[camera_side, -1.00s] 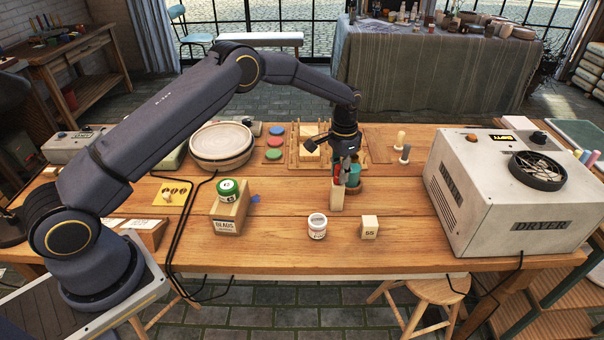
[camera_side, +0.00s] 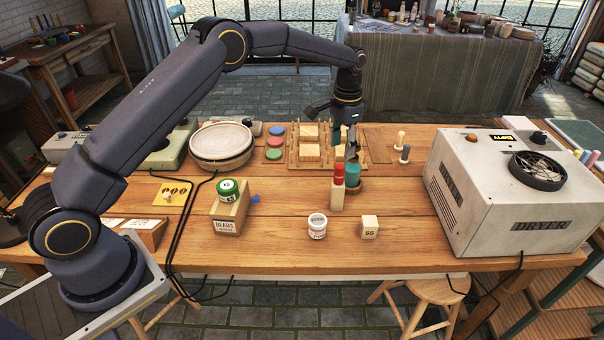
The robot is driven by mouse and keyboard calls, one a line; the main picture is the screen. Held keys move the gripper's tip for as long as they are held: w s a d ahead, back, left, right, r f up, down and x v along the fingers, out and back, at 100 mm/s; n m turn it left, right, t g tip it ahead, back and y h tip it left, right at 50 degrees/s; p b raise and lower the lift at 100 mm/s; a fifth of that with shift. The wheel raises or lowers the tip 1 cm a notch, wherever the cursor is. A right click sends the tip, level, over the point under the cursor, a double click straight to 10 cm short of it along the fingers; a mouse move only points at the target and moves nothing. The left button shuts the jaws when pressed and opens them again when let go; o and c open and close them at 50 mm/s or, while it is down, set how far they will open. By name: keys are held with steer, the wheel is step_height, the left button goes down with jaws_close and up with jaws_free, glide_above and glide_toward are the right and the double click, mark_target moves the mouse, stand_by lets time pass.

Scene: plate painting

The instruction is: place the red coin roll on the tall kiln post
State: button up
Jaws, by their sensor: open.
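The red coin roll (camera_side: 339,173) stands upright on top of the tall kiln post (camera_side: 337,196), a pale block standing on the table. My gripper (camera_side: 351,150) is open and empty, above and slightly to the right of the red roll, apart from it. A teal roll or cup (camera_side: 353,174) is just behind and to the right of the post, sitting on a brown round base (camera_side: 355,187). The gripper's fingers are small in this view.
A white jar (camera_side: 317,226) and a small block marked 55 (camera_side: 369,227) stand in front. The dryer (camera_side: 500,195) fills the right. Wooden racks (camera_side: 300,148) lie behind.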

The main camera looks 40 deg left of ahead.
steer(key=s+a+r+n+t, duration=0.1)
steer(key=s+r, duration=0.5)
steer(key=r, duration=0.3)
steer(key=s+r+t, duration=0.1)
steer(key=s+r, duration=0.5)
steer(key=r, duration=0.4)
steer(key=s+a+f+n+t, duration=0.1)
steer(key=s+a+n+t, duration=0.1)
steer(key=s, duration=2.2)
steer(key=shift+s+f+n+t, duration=0.15)
steer(key=shift+s+n+t, duration=0.2)
steer(key=shift+t, duration=0.45)
steer(key=shift+a, duration=0.1)
